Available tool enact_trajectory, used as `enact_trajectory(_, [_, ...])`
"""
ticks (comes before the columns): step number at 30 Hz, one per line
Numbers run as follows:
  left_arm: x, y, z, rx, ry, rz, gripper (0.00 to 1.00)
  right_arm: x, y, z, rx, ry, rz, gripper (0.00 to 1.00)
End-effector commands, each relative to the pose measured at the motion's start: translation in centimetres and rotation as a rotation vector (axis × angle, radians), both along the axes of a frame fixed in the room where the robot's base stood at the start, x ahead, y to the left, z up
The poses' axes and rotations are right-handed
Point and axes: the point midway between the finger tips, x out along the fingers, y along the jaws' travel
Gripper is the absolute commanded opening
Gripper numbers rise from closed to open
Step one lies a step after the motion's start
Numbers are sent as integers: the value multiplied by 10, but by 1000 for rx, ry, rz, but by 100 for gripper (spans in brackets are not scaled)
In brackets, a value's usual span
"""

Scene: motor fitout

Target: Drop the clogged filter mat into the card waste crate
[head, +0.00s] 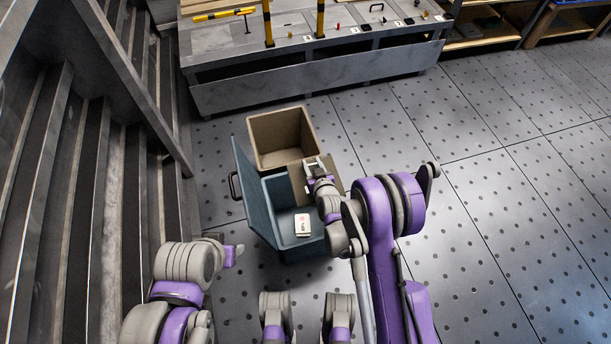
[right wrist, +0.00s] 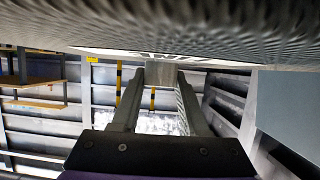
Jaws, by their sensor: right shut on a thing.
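My right gripper (head: 314,172) is shut on the filter mat (head: 299,184), a flat brownish-grey piece. I hold it above the boundary between two open crates. In the right wrist view the mat's ribbed grey surface (right wrist: 200,30) fills the top, close to the camera, above the gripper fingers (right wrist: 160,75). The tan-brown crate (head: 262,143), which looks like the card waste crate, stands on the far side. No label on it can be read. Its visible inside looks empty.
A blue-grey crate (head: 268,212) with a raised lid (head: 242,165) stands nearer, holding a small white box (head: 302,225). Stairs (head: 80,200) rise on the left. A grey workbench (head: 320,80) stands behind the crates. The dotted floor (head: 500,200) is clear on the right.

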Motion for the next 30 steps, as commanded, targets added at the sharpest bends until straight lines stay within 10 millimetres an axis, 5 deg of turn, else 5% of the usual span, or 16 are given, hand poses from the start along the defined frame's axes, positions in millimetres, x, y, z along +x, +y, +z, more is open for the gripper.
enact_trajectory(1, [1, 0, -13, 0, 5, 0, 50, 2, 9, -21, 2, 2, 12, 0])
enact_trajectory(4, [2, 0, -21, 0, 7, 0, 50, 4, 17, -38, 2, 1, 24, 0])
enact_trajectory(30, [6, 0, -57, 0, 18, 0, 50, 4, 22, -104, 2, -1, 31, 0])
